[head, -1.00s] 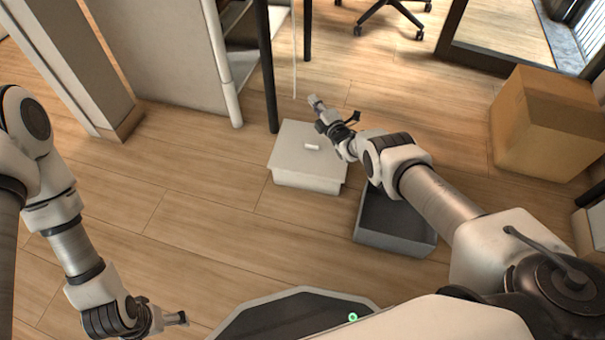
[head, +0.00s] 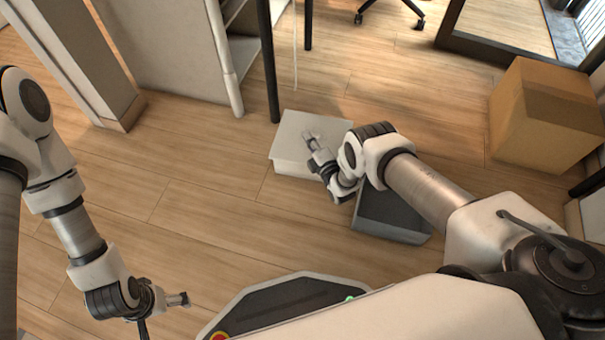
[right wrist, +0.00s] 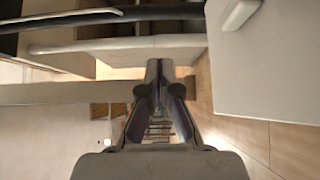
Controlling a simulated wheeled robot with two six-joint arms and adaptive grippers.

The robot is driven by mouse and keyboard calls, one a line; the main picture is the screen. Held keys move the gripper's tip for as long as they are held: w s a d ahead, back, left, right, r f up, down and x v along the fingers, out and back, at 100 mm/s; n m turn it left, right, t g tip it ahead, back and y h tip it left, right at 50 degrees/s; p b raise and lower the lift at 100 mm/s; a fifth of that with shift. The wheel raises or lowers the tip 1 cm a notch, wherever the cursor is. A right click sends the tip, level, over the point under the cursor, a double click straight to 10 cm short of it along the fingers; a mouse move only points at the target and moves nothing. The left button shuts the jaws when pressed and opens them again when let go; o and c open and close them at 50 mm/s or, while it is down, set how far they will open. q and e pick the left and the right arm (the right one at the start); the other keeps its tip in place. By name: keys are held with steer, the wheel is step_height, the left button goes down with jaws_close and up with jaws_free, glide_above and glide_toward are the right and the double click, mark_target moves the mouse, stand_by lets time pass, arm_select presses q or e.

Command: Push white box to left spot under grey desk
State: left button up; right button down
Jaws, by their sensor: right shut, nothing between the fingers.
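The white box (head: 288,140) stands on the wooden floor just in front of a black desk leg (head: 268,70). My right gripper (head: 309,138) is shut and empty. It overlaps the box in the head view, and whether it touches the box I cannot tell. The wrist partly hides the box's right side. My left gripper (head: 180,300) is low at the left, away from the box, and its opening is unclear. The desk top is not clearly visible.
A dark grey bin (head: 395,218) stands right of the white box, partly under my right arm. A cardboard box (head: 545,115) is at the far right. A grey cabinet (head: 165,50) stands behind left. The floor left of the white box is clear.

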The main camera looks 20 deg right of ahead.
steer(key=s+a, duration=0.4)
steer(key=s, duration=0.1)
steer(key=b, duration=1)
glide_toward(298, 169)
steer(key=w, duration=0.1)
steer(key=w+a, duration=0.1)
steer(key=w, duration=0.1)
steer(key=w+a, duration=0.1)
steer(key=w, duration=0.1)
steer(key=shift+w, duration=0.15)
steer(key=shift+w+d, duration=0.2)
steer(key=shift+w, duration=0.05)
steer(key=shift+w+d+r, duration=0.15)
steer(key=shift+w, duration=0.05)
steer(key=shift+d, duration=0.1)
